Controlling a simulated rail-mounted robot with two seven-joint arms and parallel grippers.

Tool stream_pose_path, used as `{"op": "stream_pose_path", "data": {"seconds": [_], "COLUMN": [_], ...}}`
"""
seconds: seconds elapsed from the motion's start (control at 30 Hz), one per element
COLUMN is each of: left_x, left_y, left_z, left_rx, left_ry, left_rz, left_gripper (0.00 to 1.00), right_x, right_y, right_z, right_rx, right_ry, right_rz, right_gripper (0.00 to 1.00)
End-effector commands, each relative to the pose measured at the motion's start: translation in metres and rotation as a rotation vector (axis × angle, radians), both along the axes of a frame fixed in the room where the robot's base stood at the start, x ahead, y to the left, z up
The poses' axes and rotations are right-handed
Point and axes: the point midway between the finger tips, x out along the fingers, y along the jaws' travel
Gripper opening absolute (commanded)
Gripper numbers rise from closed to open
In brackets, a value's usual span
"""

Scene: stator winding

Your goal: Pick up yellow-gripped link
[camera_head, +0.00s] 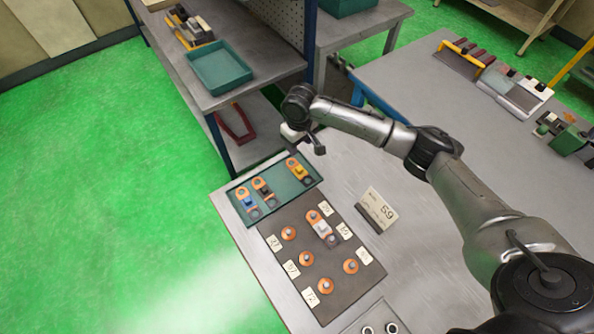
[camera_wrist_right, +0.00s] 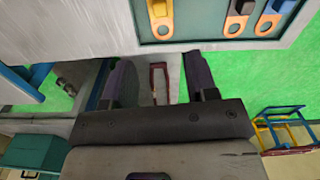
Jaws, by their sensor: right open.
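The yellow-gripped link (camera_head: 298,169) lies at the right end of the teal tray (camera_head: 238,207). It has orange ends and a yellow middle. In the right wrist view, the yellow-gripped link (camera_wrist_right: 160,14) is at the top edge, partly cut off. My right gripper (camera_head: 290,146) is above and just beyond the tray's far edge, partly hidden by its own wrist. In the wrist view, my right gripper (camera_wrist_right: 160,82) has its fingers wide apart with nothing between them. The link is apart from the fingers. My left gripper is not in view.
A black-gripped link (camera_head: 263,188) and a blue-gripped link (camera_head: 248,201) lie beside it in the tray. A dark board (camera_head: 325,295) with copper discs, number cards and a white-gripped link (camera_head: 320,228) is in front. A sign card (camera_head: 377,208) stands right. A shelf (camera_head: 262,75) stands behind.

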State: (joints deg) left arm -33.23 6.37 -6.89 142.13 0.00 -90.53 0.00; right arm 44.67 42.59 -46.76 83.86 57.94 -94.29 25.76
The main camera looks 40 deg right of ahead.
Motion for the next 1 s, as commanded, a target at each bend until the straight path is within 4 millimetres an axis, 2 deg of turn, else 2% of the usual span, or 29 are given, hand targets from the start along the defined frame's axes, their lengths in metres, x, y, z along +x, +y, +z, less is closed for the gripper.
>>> {"op": "stream_pose_path", "data": {"seconds": [0.17, 0.5, 0.87, 1.0], "left_x": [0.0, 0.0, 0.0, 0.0], "left_y": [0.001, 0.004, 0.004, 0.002], "left_z": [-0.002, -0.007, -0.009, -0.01], "left_rx": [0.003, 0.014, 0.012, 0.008], "left_ry": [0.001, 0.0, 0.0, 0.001], "left_rz": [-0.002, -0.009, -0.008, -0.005], "left_gripper": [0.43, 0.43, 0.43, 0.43], "right_x": [0.0, -0.001, -0.001, -0.003], "right_y": [0.0, 0.0, 0.0, 0.001], "right_z": [-0.014, -0.069, -0.091, -0.109], "right_rx": [-0.004, -0.005, -0.005, -0.006], "right_ry": [0.002, 0.0, -0.002, -0.001], "right_rz": [-0.059, -0.06, -0.057, -0.057], "right_gripper": [0.53, 0.53, 0.53, 0.53]}}
